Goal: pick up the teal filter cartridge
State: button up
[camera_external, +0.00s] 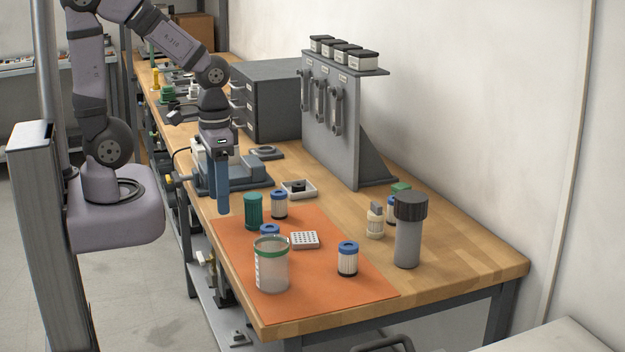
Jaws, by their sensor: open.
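The teal filter cartridge (253,211) stands upright near the back left of the orange mat (325,276). It is a short ribbed cylinder. My gripper (219,207) points straight down just left of the cartridge, with its blue fingers near the table's left edge. The gripper is open, with nothing seen between the fingers; one finger largely covers the other from this side. The cartridge and the gripper look apart, but their exact distance is hard to judge.
A clear green-rimmed jar (272,266) partly hides another. A white perforated block (304,240) lies mid-mat. A grey canister (408,232) stands right, a grey tool rack (335,120) behind.

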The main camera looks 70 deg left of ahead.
notch_tip(320, 180, up, 3)
jog(key=n+t+h+b, duration=0.9)
jog(key=n+h, duration=0.4)
jog(key=n, duration=1.1)
send_over(245, 195)
jog(key=s+d, duration=0.2)
jog(key=f, duration=0.1)
jog(key=s+a+n+t, duration=0.1)
jog(key=a+n+t, duration=0.25)
jog(key=a, duration=0.35)
jog(key=shift+m, duration=0.25)
jog(key=f, duration=1.1)
jog(key=shift+d+f+b, duration=0.1)
jog(key=shift+d+b, duration=0.1)
jog(key=shift+b, duration=0.1)
jog(key=shift+f, duration=0.2)
jog(key=shift+w+d+r+p, duration=0.1)
jog(key=shift+w+d+p, duration=0.2)
jog(key=shift+d, duration=0.1)
jog(key=shift+w+d, duration=0.4)
jog(key=shift+w+d+p, duration=0.25)
jog(key=shift+d+p, duration=0.1)
jog(key=shift+p, duration=0.2)
jog(key=shift+p+x, duration=1)
jog(key=shift+x, duration=1.15)
